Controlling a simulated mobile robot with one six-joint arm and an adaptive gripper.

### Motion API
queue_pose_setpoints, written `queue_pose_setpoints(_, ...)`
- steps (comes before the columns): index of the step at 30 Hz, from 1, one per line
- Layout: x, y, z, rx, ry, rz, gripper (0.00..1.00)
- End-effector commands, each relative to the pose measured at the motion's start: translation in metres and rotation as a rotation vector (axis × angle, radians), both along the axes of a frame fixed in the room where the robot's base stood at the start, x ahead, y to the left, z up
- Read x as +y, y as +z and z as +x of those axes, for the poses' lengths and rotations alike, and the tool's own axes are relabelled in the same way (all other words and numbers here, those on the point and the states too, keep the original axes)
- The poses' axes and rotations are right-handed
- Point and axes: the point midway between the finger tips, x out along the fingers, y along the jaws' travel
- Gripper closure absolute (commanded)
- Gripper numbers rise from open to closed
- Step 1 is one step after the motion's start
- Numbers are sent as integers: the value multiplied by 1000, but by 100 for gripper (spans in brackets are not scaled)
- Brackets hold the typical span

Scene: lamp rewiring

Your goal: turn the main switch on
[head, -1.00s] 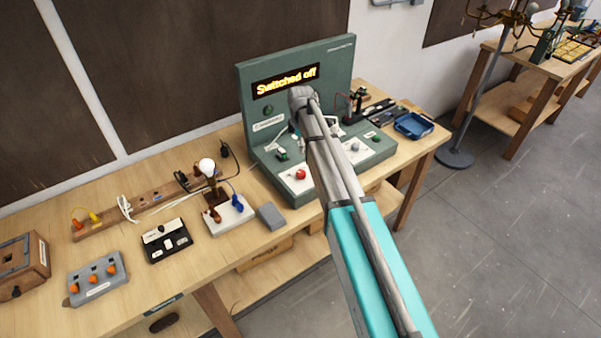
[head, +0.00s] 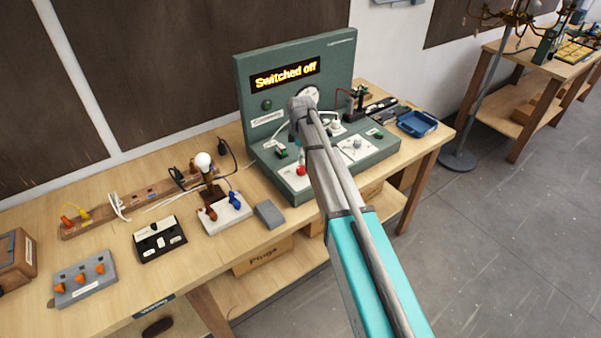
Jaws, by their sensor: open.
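Another white plate (head: 356,148) with a small pale control is right of my arm. Labels there are too small to read, so I cannot tell which control is the main switch. My gripper (head: 294,139) is over the panel's base, mostly hidden by my own wrist and forearm. It is open, and nothing is seen held in it.
A lamp bulb (head: 204,162) on a white base, a grey block (head: 269,214), a black switch box (head: 159,240) and a grey box with orange knobs (head: 84,279) stand on the bench to the left. A blue tray (head: 417,123) lies right of the panel.

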Motion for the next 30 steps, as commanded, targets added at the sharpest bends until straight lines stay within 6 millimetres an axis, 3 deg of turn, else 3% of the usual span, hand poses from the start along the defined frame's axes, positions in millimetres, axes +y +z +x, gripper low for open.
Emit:
queue_pose_setpoints(18,0,-51,0,0,0,0,13)
queue_pose_setpoints(30,0,-65,0,0,0,0,13)
